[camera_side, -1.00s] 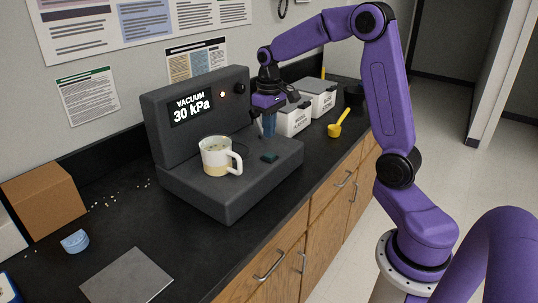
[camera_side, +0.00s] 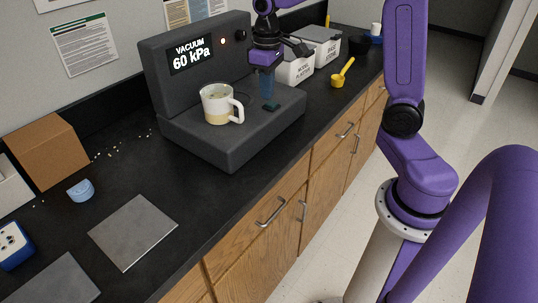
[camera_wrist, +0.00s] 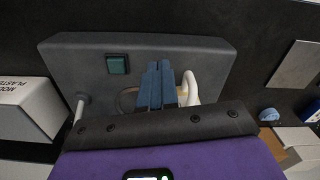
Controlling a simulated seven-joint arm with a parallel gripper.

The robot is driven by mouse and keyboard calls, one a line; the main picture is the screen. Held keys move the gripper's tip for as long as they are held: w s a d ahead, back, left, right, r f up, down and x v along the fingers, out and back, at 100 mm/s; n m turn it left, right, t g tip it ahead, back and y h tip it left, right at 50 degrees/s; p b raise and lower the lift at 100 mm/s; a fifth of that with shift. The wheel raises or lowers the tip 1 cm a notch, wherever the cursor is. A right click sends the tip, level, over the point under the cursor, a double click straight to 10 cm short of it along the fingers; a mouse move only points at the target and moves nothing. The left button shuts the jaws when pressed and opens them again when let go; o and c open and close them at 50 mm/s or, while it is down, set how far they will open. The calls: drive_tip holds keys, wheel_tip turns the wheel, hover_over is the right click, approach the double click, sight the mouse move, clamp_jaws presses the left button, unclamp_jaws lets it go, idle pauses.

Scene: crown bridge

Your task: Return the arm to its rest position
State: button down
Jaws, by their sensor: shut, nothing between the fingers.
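My gripper (camera_side: 267,90) is shut with nothing between its blue fingers. In the side view it points down just above the dark green switch (camera_side: 271,107) on the base of the grey vacuum mixer (camera_side: 215,143), behind the white mug. Whether the fingertips touch the switch is not clear. In the wrist view the closed fingers (camera_wrist: 157,85) stand beside the green switch (camera_wrist: 117,65) and partly hide the mug (camera_wrist: 191,86). The mixer's display (camera_side: 192,57) reads "VACUUM 60 kPa" with a lit lamp next to it.
The white mug (camera_side: 217,104) stands on the mixer base, holding pale material. White plaster and stone boxes (camera_side: 297,70) and a yellow scoop (camera_side: 343,73) are near the gripper. A cardboard box (camera_side: 47,150), blue piece (camera_side: 81,190) and grey plates (camera_side: 133,232) lie at left.

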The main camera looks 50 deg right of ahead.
drive_tip(key=s+a+n, duration=0.4)
drive_tip(key=s+a, duration=0.4)
drive_tip(key=s, duration=0.3)
drive_tip(key=s+f+n, duration=0.1)
drive_tip(key=s+n, duration=0.2)
drive_tip(key=s, duration=0.4)
drive_tip(key=s+a+f+n, duration=0.1)
drive_tip(key=s+f+n, duration=0.1)
drive_tip(key=s, duration=0.5)
drive_tip(key=shift+n, duration=0.5)
